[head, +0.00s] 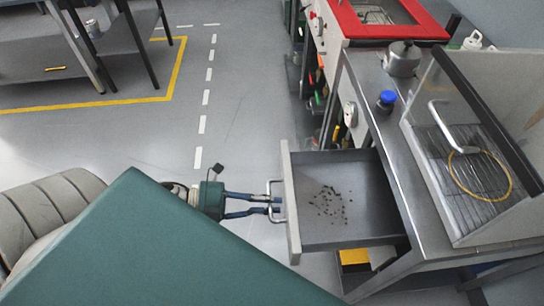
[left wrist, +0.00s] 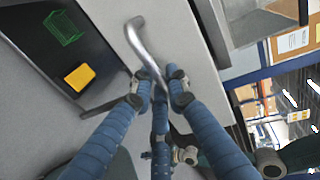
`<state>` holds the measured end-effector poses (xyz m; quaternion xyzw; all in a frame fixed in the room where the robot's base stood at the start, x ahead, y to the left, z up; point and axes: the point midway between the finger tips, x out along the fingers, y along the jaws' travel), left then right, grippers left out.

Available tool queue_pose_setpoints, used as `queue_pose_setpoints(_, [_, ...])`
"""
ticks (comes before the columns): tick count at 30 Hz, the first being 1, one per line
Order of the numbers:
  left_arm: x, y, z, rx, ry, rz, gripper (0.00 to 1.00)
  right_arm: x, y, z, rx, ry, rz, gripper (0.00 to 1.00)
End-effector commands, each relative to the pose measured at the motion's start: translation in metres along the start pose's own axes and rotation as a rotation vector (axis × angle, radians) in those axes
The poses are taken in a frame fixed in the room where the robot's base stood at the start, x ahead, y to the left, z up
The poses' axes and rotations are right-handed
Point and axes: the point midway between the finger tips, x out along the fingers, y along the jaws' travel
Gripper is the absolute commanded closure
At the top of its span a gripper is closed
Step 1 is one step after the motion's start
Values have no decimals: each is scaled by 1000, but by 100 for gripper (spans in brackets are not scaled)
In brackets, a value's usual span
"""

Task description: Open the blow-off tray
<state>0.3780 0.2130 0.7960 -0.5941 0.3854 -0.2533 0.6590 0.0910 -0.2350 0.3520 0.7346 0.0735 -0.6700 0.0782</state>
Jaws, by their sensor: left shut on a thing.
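The blow-off tray (head: 340,195) is a grey drawer pulled well out from under the metal bench, with dark chips scattered on its floor. Its bar handle (head: 275,201) is on the front panel, facing my left arm. My left gripper (head: 270,204) is shut on that handle. In the left wrist view the blue fingers (left wrist: 160,85) close around the lower part of the curved metal handle (left wrist: 138,42), against the pale front panel (left wrist: 185,40). My right gripper is not in view.
The bench (head: 425,210) carries a clear-sided box with a wire rack (head: 475,170), a blue-capped jar (head: 386,100) and a metal can (head: 402,60). A red-topped cabinet (head: 385,30) stands behind. Open floor (head: 230,110) lies left of the tray; a table (head: 75,60) stands at the far left.

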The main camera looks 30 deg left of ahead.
Motion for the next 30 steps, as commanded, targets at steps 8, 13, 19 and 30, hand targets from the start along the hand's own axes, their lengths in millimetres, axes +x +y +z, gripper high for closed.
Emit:
queue_pose_setpoints(8, [0,-2,1,1,-1,-3,69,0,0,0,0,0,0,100])
queue_pose_setpoints(13, [-2,-1,0,0,-1,-1,69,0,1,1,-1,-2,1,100])
queue_pose_setpoints(19, [-27,1,0,-1,-1,3,69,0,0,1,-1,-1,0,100])
queue_pose_setpoints(30, [-101,-1,1,0,-1,0,69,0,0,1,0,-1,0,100])
